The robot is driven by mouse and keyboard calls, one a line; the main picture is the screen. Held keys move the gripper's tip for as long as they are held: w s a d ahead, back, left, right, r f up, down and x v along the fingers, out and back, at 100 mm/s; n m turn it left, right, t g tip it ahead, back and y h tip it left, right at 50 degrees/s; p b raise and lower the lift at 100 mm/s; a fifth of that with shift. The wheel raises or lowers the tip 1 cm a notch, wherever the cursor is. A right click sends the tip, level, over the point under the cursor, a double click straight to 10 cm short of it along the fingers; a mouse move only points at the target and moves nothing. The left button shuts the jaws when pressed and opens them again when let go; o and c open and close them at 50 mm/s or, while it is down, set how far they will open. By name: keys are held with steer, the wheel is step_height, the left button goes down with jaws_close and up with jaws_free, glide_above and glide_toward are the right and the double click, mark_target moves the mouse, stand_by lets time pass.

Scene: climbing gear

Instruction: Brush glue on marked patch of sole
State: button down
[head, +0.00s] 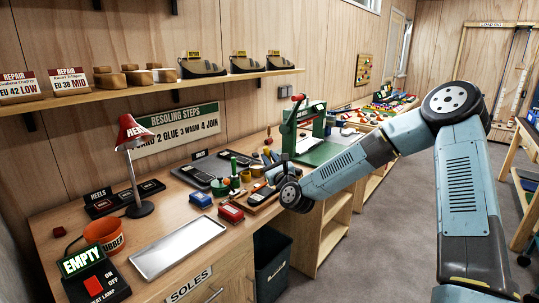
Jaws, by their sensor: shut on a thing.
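My gripper (276,175) is at the end of my blue arm, low over the right part of the bench. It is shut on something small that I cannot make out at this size. A dark sole-like piece (262,195) lies on the bench just left of and below the gripper. Its marked patch cannot be made out, and my wrist covers its right side. A green pot (235,183) stands to the left of the gripper. I cannot tell whether the gripper touches anything on the bench.
A metal tray (178,248) lies empty in front. A red lamp (133,132) and an orange tub (104,235) stand left. A green press (307,125) stands behind my wrist.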

steer(key=shift+r, duration=0.9)
